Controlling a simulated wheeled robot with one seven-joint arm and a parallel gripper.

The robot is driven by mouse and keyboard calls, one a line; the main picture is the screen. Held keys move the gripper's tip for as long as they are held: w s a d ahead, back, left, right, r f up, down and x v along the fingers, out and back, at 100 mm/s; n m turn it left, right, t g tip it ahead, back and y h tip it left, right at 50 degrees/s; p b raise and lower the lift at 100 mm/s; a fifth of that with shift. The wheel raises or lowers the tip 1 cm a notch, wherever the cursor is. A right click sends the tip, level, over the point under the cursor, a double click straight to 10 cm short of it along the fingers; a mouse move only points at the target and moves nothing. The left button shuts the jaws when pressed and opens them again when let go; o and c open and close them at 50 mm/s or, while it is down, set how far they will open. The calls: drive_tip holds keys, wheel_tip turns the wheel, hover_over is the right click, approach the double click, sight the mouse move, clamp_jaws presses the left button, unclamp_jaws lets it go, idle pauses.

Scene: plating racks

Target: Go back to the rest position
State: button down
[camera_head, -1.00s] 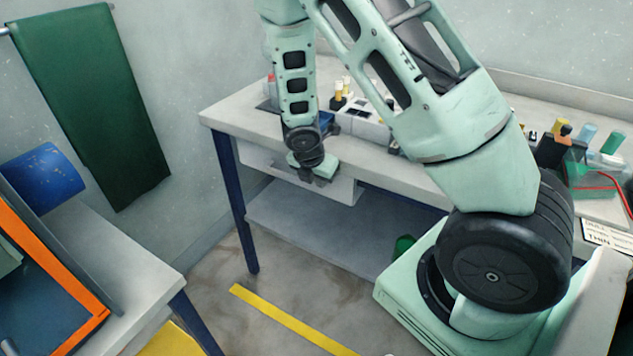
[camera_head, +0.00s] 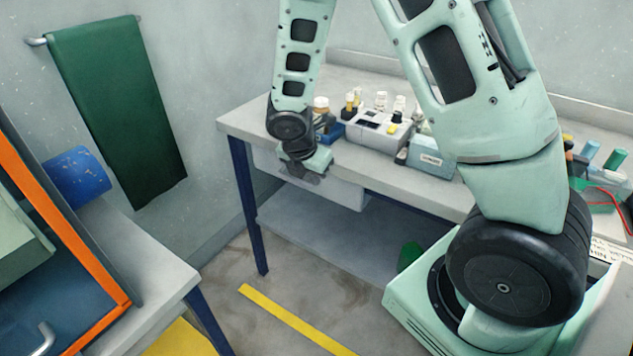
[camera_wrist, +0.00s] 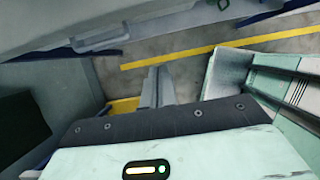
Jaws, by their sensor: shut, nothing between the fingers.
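My gripper (camera_head: 305,170) hangs at the end of my arm in front of the grey workbench's (camera_head: 247,124) near edge, pointing down. It holds nothing. In the wrist view its fingers (camera_wrist: 157,87) lie close together, shut, above the floor. The drawer front below the bench top is behind it in the head view.
Bottles and a grey rack (camera_head: 375,130) stand on the bench, with a pale labelled box (camera_head: 430,158) beside them. A second table (camera_head: 150,275) with an orange-edged panel (camera_head: 115,285) is at left. A green towel (camera_head: 115,110) hangs on the wall. Yellow tape (camera_head: 290,320) marks open floor.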

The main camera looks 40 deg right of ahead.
drive_tip(key=s+a+r+m+y, duration=0.1)
drive_tip(key=s+a+r+m, duration=0.35)
drive_tip(key=a, duration=0.25)
drive_tip(key=s+a+r+m+y, duration=0.25)
drive_tip(key=s+a+r, duration=0.2)
drive_tip(key=a, duration=0.25)
drive_tip(key=s+a+r+m, duration=0.2)
drive_tip(key=s+a+m, duration=0.1)
drive_tip(key=s, duration=0.4)
drive_tip(key=s+a+r+m+g+y, duration=0.1)
drive_tip(key=s+a+m, duration=0.3)
drive_tip(key=s, duration=0.3)
drive_tip(key=shift+s+a+r+g, duration=0.3)
drive_tip(key=shift+a+r, duration=0.05)
drive_tip(key=shift+a, duration=0.2)
